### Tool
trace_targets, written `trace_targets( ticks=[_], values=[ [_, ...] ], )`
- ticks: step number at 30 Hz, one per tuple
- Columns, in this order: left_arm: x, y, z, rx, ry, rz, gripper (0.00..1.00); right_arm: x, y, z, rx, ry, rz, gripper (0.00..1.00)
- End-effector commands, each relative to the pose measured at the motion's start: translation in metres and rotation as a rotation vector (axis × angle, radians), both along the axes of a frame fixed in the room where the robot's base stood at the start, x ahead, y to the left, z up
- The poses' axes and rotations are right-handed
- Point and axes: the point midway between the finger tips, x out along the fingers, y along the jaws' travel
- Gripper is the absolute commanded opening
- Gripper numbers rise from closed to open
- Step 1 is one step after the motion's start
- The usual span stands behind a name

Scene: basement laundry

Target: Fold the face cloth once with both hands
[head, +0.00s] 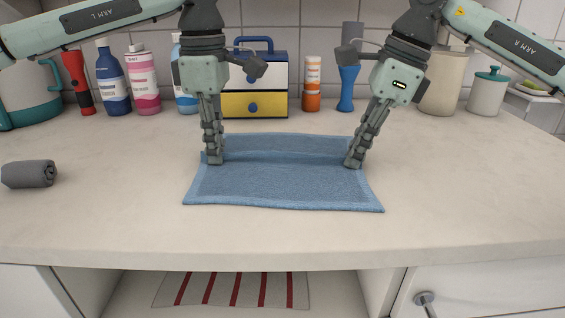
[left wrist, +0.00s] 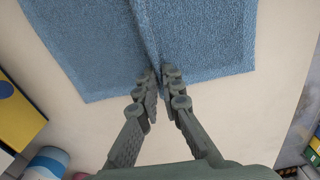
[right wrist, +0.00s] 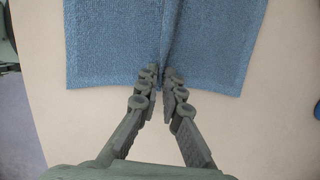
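The blue face cloth (head: 285,185) lies on the counter, with a raised ridge running across it between my two grippers. My left gripper (head: 214,160) is at the cloth's left edge, and my right gripper (head: 354,163) is at its right edge. In the left wrist view the left fingertips (left wrist: 160,74) close on a pinched ridge of the cloth (left wrist: 205,40). In the right wrist view the right fingertips (right wrist: 159,74) close on the same ridge of the cloth (right wrist: 110,40). The part of the cloth behind the ridge is partly hidden in the head view.
A rolled grey cloth (head: 29,174) lies on the counter (head: 120,220) at the left. The counter in front of the face cloth is clear.

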Motion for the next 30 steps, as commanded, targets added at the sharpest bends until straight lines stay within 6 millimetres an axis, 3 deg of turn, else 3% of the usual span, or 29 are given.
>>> trace_targets(
  ticks=[21, 30],
  values=[
    [0.0, 0.001, -0.002, 0.002, 0.003, 0.001, 0.0, 0.0, 0.0, -0.002, -0.003, 0.003, 0.0, 0.0],
    [0.0, 0.001, 0.018, 0.002, 0.002, 0.001, 0.0, 0.0, 0.0, 0.018, -0.002, 0.001, -0.001, 0.0]
  ],
)
